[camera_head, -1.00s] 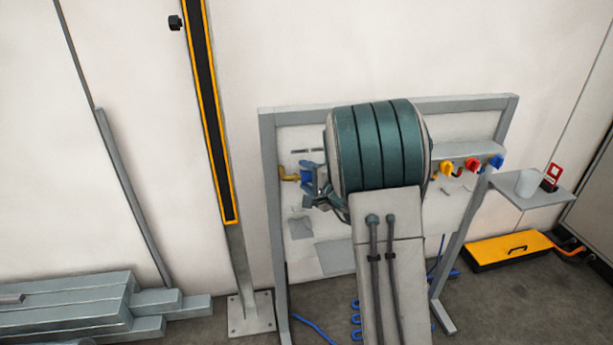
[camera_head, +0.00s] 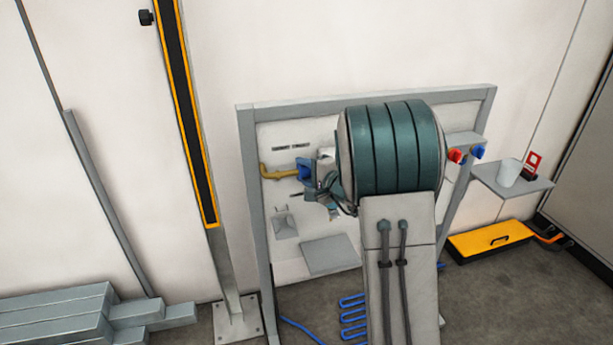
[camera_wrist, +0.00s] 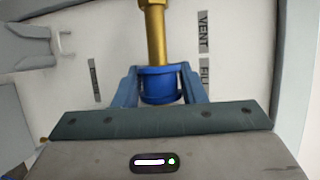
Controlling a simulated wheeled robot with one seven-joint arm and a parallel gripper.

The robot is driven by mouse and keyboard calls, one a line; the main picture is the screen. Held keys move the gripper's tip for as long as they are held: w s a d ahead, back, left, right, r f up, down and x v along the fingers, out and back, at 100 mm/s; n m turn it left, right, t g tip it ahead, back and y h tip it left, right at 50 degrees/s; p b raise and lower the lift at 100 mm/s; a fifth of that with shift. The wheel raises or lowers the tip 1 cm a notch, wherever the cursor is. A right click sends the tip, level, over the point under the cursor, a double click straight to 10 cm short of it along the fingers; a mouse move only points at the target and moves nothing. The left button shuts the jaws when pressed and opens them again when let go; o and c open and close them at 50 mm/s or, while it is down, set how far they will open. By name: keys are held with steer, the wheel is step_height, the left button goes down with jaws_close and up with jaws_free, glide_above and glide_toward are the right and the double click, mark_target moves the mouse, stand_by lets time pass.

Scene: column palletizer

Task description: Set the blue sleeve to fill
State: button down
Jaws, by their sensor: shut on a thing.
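The blue sleeve (camera_wrist: 160,84) is a short ring around a brass pipe (camera_wrist: 155,35) in the wrist view. My gripper (camera_wrist: 160,78) has one blue finger on each side of it and is shut on it. The VENT label (camera_wrist: 203,33) and the FILL label (camera_wrist: 204,72) are on the white board to the right; the sleeve is roughly level with the lower part of FILL. In the head view the sleeve is hard to tell from my blue fingers, at the end of the yellow pipe.
A grey frame (camera_head: 250,190) carries the white board. A small grey tray (camera_head: 330,255) is low on it. Red and blue knobs (camera_head: 477,151) show right of my arm. A shelf with a white cup (camera_head: 508,173), a yellow case (camera_head: 490,240) and coiled blue hose (camera_head: 353,312) are nearby.

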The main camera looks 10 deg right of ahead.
steer(key=shift+d, duration=0.2)
steer(key=c, duration=1.1)
jaws_free()
steer(key=shift+o, duration=0.2)
steer(key=v, duration=1.4)
steer(key=shift+b, duration=0.4)
steer(key=shift+w+a+r, duration=0.1)
